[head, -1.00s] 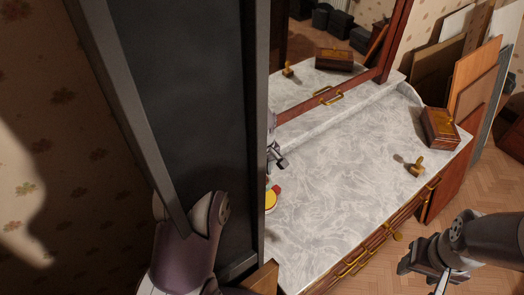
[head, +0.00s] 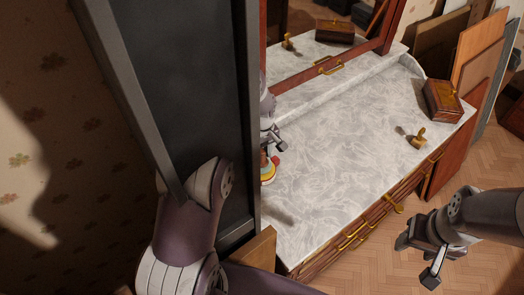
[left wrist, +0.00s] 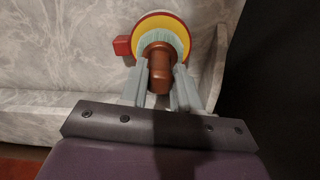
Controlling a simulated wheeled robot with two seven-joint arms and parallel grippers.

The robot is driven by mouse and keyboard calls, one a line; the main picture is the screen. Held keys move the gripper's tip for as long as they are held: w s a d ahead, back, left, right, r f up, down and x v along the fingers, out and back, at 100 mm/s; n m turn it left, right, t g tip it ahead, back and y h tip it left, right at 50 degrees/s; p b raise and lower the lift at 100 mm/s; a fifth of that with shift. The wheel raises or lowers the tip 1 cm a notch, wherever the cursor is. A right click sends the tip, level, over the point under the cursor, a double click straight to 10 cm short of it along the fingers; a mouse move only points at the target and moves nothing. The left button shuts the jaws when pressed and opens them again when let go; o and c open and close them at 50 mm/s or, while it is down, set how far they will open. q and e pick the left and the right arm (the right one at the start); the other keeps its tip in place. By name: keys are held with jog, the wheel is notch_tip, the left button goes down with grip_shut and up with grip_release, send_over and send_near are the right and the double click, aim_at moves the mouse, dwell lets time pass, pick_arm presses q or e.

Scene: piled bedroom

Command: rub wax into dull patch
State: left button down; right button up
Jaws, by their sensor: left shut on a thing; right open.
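In the left wrist view, my left gripper (left wrist: 160,82) is shut on the brown rounded handle (left wrist: 159,66) of a brush with pale teal bristles. The bristles are over a round wax tin with yellow inside, a red rim (left wrist: 188,27) and a red tab at its side. I cannot tell whether they touch the wax. In the head view the left gripper (head: 275,142) is above the tin (head: 267,175), partly hidden by the dark upright panel. A greyish smudge (head: 279,214) shows on the marble top; shadow or dull patch is unclear. My right gripper (head: 418,260) is open and empty, past the front edge.
The marble dresser top (head: 340,150) is mostly clear. A brass-coloured piece (head: 418,138) and a wooden box (head: 442,100) stand at its right. A mirror rises behind. The dark panel (head: 185,90) blocks the left. Boards (head: 478,60) lean at the right.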

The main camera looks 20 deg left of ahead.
pick_arm(q)
jog(key=shift+f, duration=0.1)
dwell(0.3)
jog(key=shift+f, duration=0.2)
jog(key=shift+s+f+b, duration=0.1)
jog(key=shift+f+b, duration=0.2)
jog(key=shift+b, duration=0.25)
dwell(1.0)
jog(key=shift+r+p, duration=0.5)
jog(key=shift+r, duration=0.2)
notch_tip(320, 180, up, 6)
jog(key=p, duration=0.3)
jog(key=shift+f+p, duration=0.1)
jog(key=shift+p, duration=0.2)
jog(key=shift+f, duration=0.1)
